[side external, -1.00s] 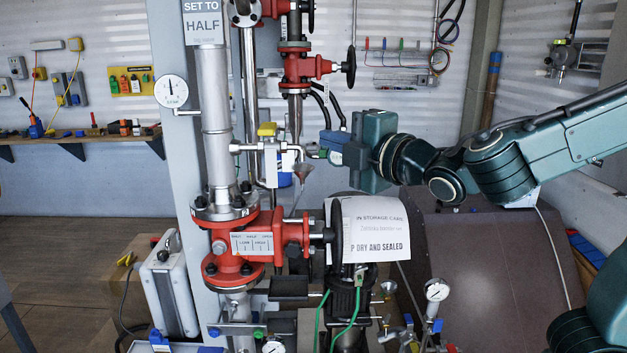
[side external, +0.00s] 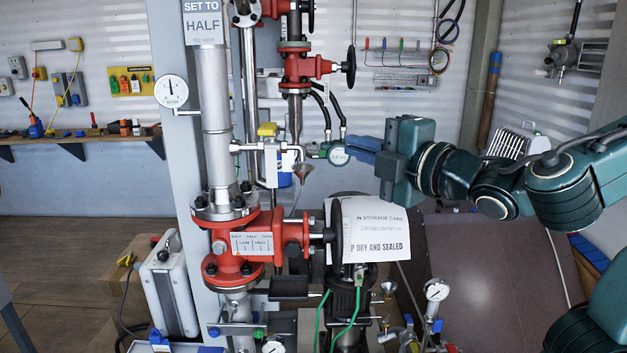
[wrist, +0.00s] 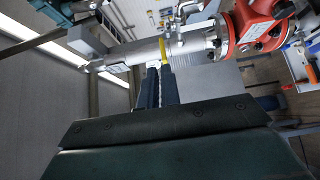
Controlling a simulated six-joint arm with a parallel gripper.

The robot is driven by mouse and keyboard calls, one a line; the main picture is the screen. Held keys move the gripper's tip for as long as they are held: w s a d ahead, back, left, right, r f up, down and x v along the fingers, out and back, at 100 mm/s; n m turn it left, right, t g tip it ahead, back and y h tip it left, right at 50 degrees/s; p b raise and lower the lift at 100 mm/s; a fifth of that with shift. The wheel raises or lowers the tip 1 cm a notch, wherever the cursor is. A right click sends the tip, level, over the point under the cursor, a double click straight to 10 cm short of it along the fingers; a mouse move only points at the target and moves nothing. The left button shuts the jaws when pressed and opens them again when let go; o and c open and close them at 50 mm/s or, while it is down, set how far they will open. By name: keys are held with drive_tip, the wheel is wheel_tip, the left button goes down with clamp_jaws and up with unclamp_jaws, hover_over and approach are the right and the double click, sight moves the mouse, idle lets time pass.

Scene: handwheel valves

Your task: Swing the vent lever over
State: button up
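A small yellow lever (side external: 267,129), which looks like the vent lever, sits on top of a small valve on the thin branch pipe left of my gripper. In the wrist view a yellow bar (wrist: 163,50) stands just beyond the fingertips, by the grey pipe. My gripper (side external: 350,150) is at the right of the branch pipe, its blue fingers pointing left, apart from the yellow lever. In the wrist view its fingers (wrist: 160,72) lie side by side with nothing seen between them. A round green-rimmed gauge (side external: 340,154) shows at the fingertips; contact cannot be told.
A red valve (side external: 262,245) with a black handwheel (side external: 335,232) stands below. A paper storage card (side external: 370,228) hangs by the wheel. Black hoses (side external: 328,110) run above the gripper. Room is open to the right.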

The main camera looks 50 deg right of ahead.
drive_tip(key=o, duration=0.4)
drive_tip(key=shift+w, duration=0.1)
drive_tip(key=shift+c, duration=0.2)
drive_tip(key=shift+o, duration=0.7)
drive_tip(key=shift+w+a, duration=0.1)
drive_tip(key=shift+w, duration=0.1)
drive_tip(key=n+y, duration=0.1)
drive_tip(key=y, duration=0.1)
approach(261, 125)
drive_tip(key=shift+s+f, duration=0.15)
drive_tip(key=shift+s, duration=0.7)
drive_tip(key=shift+s+f, duration=0.15)
drive_tip(key=shift+s, duration=0.7)
drive_tip(key=shift+w, duration=6.85)
clamp_jaws()
